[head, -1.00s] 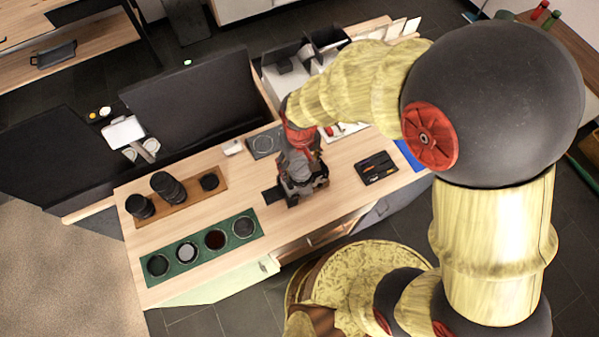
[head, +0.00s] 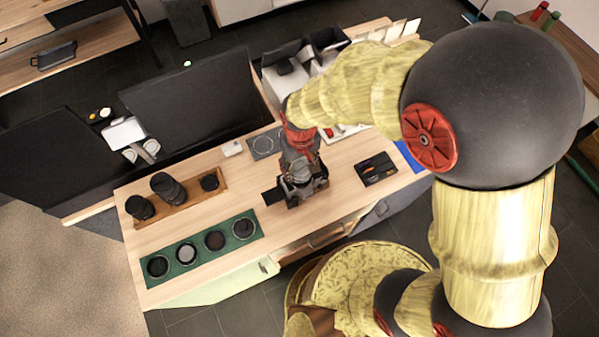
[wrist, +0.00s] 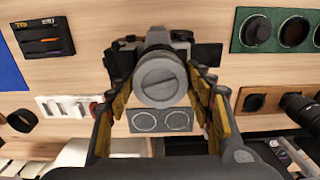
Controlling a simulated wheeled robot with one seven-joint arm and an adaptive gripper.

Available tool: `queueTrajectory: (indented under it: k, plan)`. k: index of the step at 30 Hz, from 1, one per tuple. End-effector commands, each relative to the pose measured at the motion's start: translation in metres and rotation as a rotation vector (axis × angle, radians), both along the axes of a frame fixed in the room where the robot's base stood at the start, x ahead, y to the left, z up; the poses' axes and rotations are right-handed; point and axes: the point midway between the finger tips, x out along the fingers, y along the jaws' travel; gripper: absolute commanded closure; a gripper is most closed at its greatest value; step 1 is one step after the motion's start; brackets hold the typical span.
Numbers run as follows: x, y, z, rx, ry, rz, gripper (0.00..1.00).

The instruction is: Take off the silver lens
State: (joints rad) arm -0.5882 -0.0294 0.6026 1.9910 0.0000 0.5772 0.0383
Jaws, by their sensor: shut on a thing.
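The silver lens (wrist: 161,78) is a round grey barrel with a slotted end cap, pointing up at the wrist camera. It sits on a dark camera body (wrist: 181,52) that lies on the wooden table. My gripper (wrist: 163,90) is shut on the lens, one finger on each side of it. In the head view my gripper (head: 302,176) reaches down over the camera and hides most of the lens. Whether the lens is still joined to the body cannot be seen clearly.
A grey plate with two ring marks (wrist: 160,121) lies close to the camera. A green tray (head: 167,248) with several round filters and a wooden tray (head: 149,216) with dark lenses are at left. A black box (head: 376,168) lies at right. Bare tabletop (head: 335,190) lies between.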

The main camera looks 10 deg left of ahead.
Motion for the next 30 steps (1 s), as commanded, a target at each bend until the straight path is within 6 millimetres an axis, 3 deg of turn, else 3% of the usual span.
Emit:
queueTrajectory:
  k: [8, 17, 30]
  plan:
    - [0.0000, 0.0001, 0.0001, 0.000, 0.000, 0.005, 0.76]
    - [0.0001, 0.0003, 0.0003, 0.000, 0.000, 0.238, 0.76]
    - [-0.0001, 0.0003, 0.0001, 0.000, 0.000, 0.338, 0.76]
